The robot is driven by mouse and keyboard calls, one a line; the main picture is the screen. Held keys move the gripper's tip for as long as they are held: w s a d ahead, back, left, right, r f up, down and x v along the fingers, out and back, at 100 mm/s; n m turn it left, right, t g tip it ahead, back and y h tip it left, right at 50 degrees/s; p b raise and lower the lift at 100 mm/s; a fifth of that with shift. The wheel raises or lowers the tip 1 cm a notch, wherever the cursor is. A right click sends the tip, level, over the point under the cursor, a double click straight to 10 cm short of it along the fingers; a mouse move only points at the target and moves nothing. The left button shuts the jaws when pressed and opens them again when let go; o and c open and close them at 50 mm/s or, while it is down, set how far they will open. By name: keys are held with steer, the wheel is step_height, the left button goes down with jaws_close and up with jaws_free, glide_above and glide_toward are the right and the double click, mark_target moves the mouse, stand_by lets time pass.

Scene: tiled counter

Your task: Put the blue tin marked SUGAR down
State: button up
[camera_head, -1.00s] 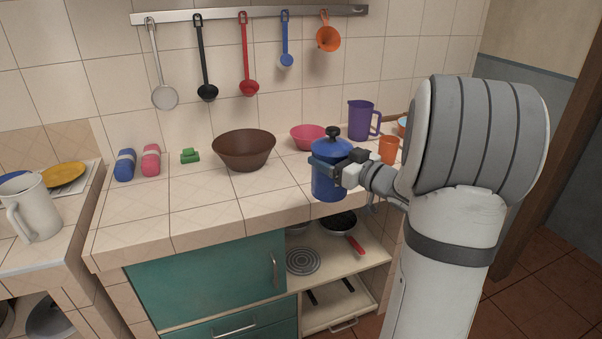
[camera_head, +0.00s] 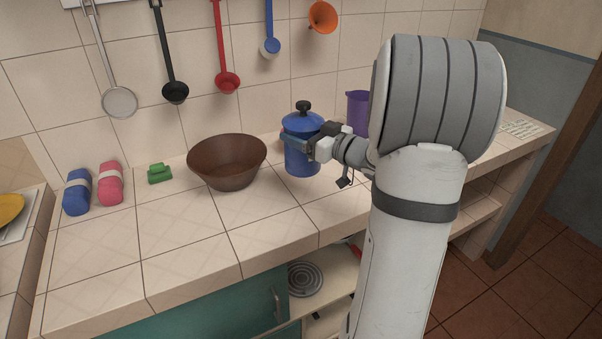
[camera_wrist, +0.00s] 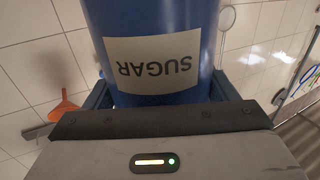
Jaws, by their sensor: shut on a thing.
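The blue tin (camera_head: 301,160) has a dark knob on its lid and stands upright in the head view, right of the brown bowl. In the wrist view the tin (camera_wrist: 152,25) fills the upper middle, its pale SUGAR label upside down in the picture. My gripper (camera_head: 297,143) is shut on the tin's side, with a finger on either side of it. The tin is over the tiled counter (camera_head: 190,235), back from its front edge. I cannot tell whether its base touches the tiles.
The brown bowl (camera_head: 227,162) is close on the tin's left. A purple jug (camera_head: 357,110) stands behind on the right, partly hidden by my arm. A green object (camera_head: 159,173), a pink bundle (camera_head: 109,183) and a blue bundle (camera_head: 77,192) lie farther left. The front-left counter is clear.

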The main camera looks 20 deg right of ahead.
mark_target(304, 159)
step_height(304, 159, down, 8)
steer(key=shift+f+b, duration=0.1)
steer(key=shift+b, duration=0.2)
steer(key=shift+f, duration=0.25)
steer(key=o, duration=1.8)
steer(key=shift+c, duration=0.2)
steer(key=shift+r, duration=0.1)
steer(key=shift+r, duration=0.2)
steer(key=v, duration=1.2)
steer(key=shift+b, duration=0.3)
